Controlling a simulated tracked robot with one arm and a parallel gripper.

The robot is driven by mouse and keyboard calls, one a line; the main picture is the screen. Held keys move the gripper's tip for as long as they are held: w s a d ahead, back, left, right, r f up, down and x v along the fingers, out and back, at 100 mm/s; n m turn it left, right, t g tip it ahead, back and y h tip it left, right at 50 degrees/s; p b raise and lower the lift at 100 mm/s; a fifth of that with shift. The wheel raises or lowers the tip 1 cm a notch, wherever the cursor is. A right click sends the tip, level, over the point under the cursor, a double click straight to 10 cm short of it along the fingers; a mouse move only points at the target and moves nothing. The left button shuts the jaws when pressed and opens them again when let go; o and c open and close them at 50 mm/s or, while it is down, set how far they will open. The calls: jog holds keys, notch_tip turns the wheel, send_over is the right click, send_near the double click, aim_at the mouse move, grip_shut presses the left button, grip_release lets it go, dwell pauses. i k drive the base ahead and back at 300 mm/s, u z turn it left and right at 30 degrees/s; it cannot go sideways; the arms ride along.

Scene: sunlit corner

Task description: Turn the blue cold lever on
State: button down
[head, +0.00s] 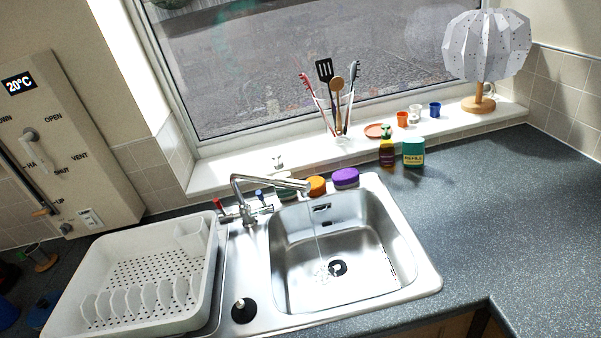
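The chrome mixer tap (243,187) stands behind the sink, its spout reaching right over the basin. The small blue cold lever (262,197) is on the right of the tap body. A red lever (219,207) is on the left. The lever's exact angle is too small to tell. A thin stream of water (318,238) seems to fall from the spout into the steel sink (395,240), near the drain (338,268). My gripper is not in view.
A white dish rack (75,275) stands left of the sink. Orange (316,186) and purple (345,178) items sit behind the basin. Utensils (338,98), small cups and a lamp (485,50) stand on the sill. The counter (480,215) at right is clear. A panel (90,165) is at left.

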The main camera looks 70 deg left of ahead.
aim_at(265, 208)
jog(key=u, duration=0.35)
jog(key=i, duration=0.9)
jog(key=u, duration=0.6)
